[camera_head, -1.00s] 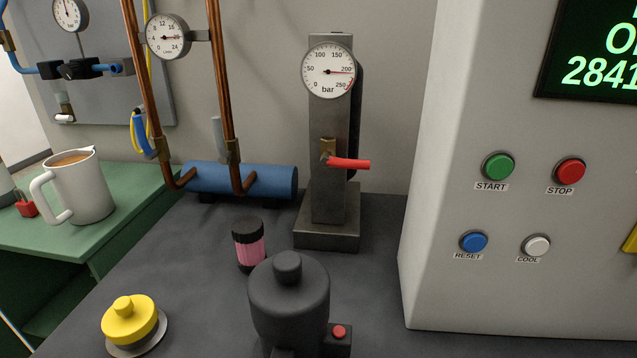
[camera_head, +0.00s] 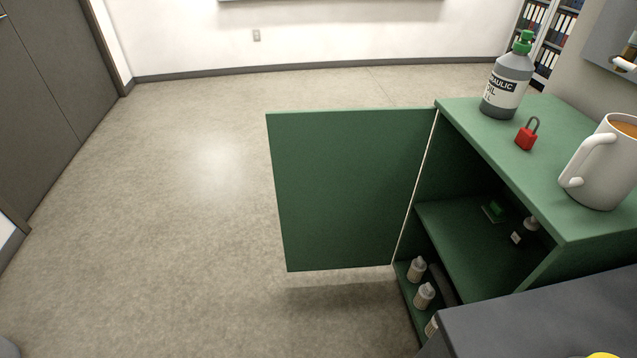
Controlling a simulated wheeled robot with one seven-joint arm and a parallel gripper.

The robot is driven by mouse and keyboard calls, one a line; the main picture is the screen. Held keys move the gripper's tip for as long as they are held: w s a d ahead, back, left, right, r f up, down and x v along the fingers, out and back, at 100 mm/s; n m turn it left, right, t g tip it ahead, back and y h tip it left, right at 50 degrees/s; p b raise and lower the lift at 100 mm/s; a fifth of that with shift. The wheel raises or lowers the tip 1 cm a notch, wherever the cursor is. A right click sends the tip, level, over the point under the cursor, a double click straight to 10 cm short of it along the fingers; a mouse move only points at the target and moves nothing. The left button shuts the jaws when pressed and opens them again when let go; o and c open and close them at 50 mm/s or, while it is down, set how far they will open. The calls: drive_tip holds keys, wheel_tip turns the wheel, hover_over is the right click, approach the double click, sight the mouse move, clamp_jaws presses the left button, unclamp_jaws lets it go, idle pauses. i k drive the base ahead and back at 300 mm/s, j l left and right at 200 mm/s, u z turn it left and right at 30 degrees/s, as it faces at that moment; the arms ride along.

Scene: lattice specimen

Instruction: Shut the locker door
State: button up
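The green locker door (camera_head: 350,190) stands wide open in the head view, swung out to the left of the locker. Its hinge edge runs along the locker's far left front edge. The green locker (camera_head: 550,228) is at the right, with its inside showing: a shelf (camera_head: 470,245) with small items on it, and small bottles (camera_head: 424,295) below. No part of my gripper shows in this view.
On the locker top stand a hydraulic oil bottle (camera_head: 506,82), a red padlock (camera_head: 525,138) and a white mug (camera_head: 603,165) of brown drink. A dark bench (camera_head: 540,318) is at the lower right. The floor (camera_head: 170,220) left of the door is clear.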

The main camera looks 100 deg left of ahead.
sight(345, 179)
drive_tip(key=k+j+u, duration=0.1)
drive_tip(key=j, duration=0.6)
drive_tip(key=k+j, duration=0.25)
drive_tip(key=j, duration=0.5)
drive_tip(key=k+j+u, duration=0.15)
drive_tip(key=j, duration=0.6)
drive_tip(key=k+j, duration=0.1)
drive_tip(key=j, duration=0.6)
drive_tip(key=k+j+u, duration=0.15)
drive_tip(key=j, duration=0.6)
drive_tip(key=j+u, duration=0.1)
drive_tip(key=j, duration=0.7)
drive_tip(key=k+j, duration=0.25)
drive_tip(key=j, duration=0.1)
